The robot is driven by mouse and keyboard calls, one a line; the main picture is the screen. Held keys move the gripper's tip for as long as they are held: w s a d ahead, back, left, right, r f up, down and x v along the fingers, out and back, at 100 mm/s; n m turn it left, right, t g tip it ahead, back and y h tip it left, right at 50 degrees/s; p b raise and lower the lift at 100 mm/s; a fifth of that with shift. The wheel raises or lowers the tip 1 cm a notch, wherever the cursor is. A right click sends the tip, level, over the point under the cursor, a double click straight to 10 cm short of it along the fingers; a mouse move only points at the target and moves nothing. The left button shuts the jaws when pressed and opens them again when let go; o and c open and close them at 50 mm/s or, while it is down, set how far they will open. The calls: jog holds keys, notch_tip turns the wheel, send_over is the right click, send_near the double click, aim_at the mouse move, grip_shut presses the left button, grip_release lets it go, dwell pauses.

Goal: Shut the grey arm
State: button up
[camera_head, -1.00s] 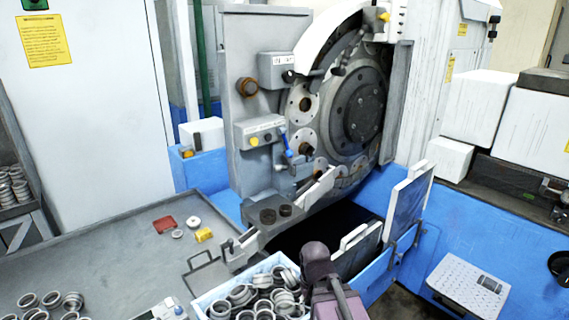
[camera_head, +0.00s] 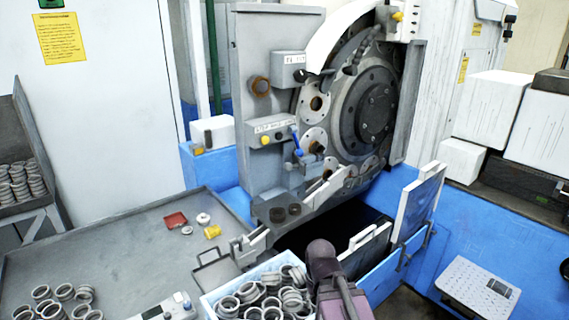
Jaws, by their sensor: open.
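The ring grinder has a large dark round wheel (camera_head: 373,108) facing me. A pale grey-white arm-like piece (camera_head: 326,187) slants up at the lower left of the wheel, above the dark opening. A white curved guard (camera_head: 338,38) arches over the wheel's upper left. I cannot tell for certain which of these is the grey arm. My own purple-grey arm link shows at the bottom centre, in front of the machine and below the slanted piece. My gripper is not visible.
A blue-white bin of metal rings (camera_head: 208,302) stands beside my arm. The grey table (camera_head: 130,245) at left holds loose rings and small parts. Upright white-edged panels (camera_head: 420,205) flank the opening at right. A small blue-handled lever (camera_head: 297,142) sticks out left of the wheel.

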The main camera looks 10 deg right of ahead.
jog(key=shift+t+h, duration=0.3)
jog(key=w+r+p, duration=0.1)
jog(key=r+p, duration=0.2)
jog(key=w+r+p, duration=0.1)
jog(key=r, duration=0.1)
jog(key=shift+w+d+p, duration=0.1)
jog(key=shift+w+p, duration=0.2)
grip_shut()
jog(key=w+a+r+n+t+h+p, duration=0.1)
jog(key=w+r+t+h+p, duration=0.15)
jog(key=w+r, duration=0.45)
jog(key=w+r+t+h+p, duration=0.2)
jog(key=w+r+h, duration=0.15)
jog(key=w, duration=0.85)
jog(key=w+a+r+n+t+h, duration=0.3)
jog(key=w+a+r+t, duration=0.5)
jog(key=w+a, duration=0.6)
notch_tip(320, 180, up, 2)
jog(key=shift+r+n+h, duration=0.2)
jog(key=shift+n+h, duration=0.2)
jog(key=shift+n, duration=0.1)
jog(key=shift+a, duration=0.1)
